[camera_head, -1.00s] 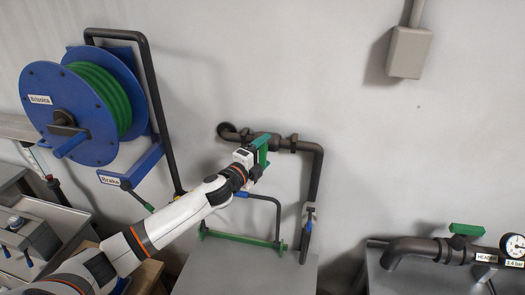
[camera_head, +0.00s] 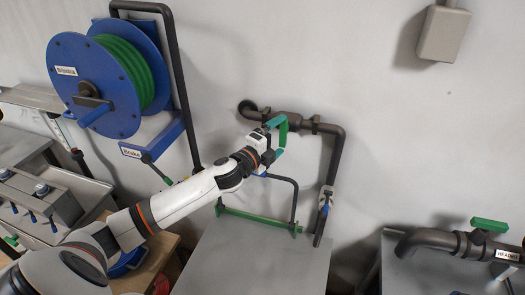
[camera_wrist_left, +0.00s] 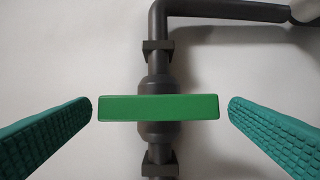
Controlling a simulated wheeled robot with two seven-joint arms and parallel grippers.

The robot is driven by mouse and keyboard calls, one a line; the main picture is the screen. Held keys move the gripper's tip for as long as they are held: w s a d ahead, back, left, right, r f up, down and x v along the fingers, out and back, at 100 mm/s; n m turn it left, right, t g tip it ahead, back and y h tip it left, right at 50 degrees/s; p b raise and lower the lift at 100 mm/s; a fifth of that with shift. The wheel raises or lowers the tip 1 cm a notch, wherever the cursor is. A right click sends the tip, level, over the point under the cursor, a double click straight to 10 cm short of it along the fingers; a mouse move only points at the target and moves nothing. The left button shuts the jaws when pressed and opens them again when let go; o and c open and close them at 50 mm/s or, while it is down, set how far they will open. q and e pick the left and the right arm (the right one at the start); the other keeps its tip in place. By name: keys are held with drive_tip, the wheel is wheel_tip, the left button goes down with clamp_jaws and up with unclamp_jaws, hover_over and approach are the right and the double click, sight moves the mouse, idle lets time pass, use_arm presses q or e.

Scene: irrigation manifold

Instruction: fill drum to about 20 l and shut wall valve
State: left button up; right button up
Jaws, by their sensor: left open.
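The wall valve's green handle (camera_head: 284,128) is on the dark pipe on the wall, in the middle of the head view. In the left wrist view the handle (camera_wrist_left: 158,107) lies across the pipe. My left gripper (camera_head: 277,138) is at the handle with its teal fingers apart. In the wrist view one finger stands off each end of the handle, with a narrow gap on both sides. I cannot make out the drum or its fill level for certain. My right gripper is not in view.
A blue hose reel (camera_head: 80,70) with green hose hangs at the upper left. A header pipe (camera_head: 430,240) with a green handle (camera_head: 489,226) is at the lower right. A grey box (camera_head: 443,34) is on the wall. A grey surface (camera_head: 255,262) lies below the valve.

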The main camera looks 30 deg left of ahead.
use_arm(q)
drive_tip(key=s+a+b, duration=0.1)
drive_tip(key=s+b, duration=0.1)
drive_tip(key=s, duration=0.7)
drive_tip(key=shift+a+b, duration=0.15)
drive_tip(key=shift+b, duration=0.15)
idle(0.8)
